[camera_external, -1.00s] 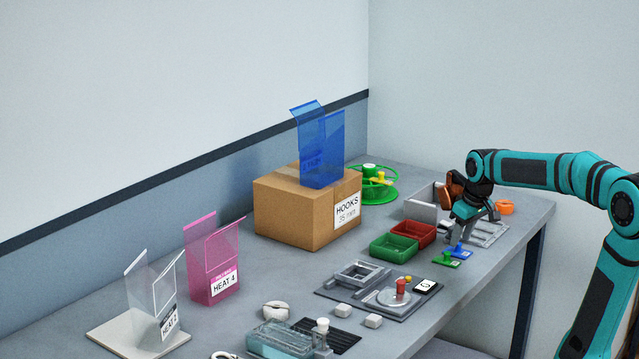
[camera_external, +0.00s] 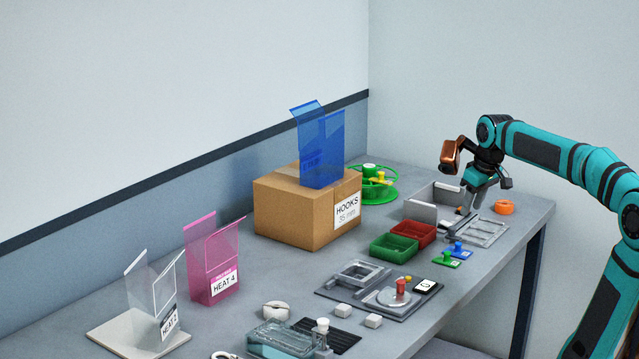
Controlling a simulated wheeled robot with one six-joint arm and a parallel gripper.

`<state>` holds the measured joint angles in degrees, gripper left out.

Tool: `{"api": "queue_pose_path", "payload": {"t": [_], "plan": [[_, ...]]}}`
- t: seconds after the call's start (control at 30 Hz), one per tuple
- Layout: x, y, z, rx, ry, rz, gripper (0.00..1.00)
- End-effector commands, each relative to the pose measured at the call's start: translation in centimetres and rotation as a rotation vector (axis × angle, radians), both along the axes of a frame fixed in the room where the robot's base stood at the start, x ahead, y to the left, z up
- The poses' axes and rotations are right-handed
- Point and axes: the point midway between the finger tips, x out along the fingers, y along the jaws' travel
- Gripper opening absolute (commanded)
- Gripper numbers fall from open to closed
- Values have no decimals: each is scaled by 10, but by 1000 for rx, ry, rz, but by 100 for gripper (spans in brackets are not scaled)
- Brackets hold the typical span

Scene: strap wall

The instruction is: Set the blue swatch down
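The blue swatch (camera_external: 460,249), a small flat blue piece with an upright knob, lies on the table. It is just behind and to the right of a similar green swatch (camera_external: 446,261). My gripper (camera_external: 474,206) points down above and behind the blue swatch, clear of it. The gripper appears small and dark against the grey tray, so I cannot tell whether its fingers are open or shut. I see nothing clearly held in it.
Red (camera_external: 413,233) and green (camera_external: 394,246) bins stand left of the swatches. Bare table (camera_external: 515,250) lies toward the right edge.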

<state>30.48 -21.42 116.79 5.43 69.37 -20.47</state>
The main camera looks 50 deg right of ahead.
Motion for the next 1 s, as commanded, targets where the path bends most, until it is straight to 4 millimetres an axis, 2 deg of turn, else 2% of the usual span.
{"api": "queue_pose_path", "payload": {"t": [0.17, 0.47, 0.7, 0.8, 1.0], "plan": [[3, 27, 10, -65, -125, 19, 38], [-1, 104, 47, -188, -558, 74, 38], [-29, 162, 83, -185, -928, 128, 38], [-44, 181, 95, -162, -1057, 148, 38], [-65, 200, 111, -126, -1212, 171, 38]]}}
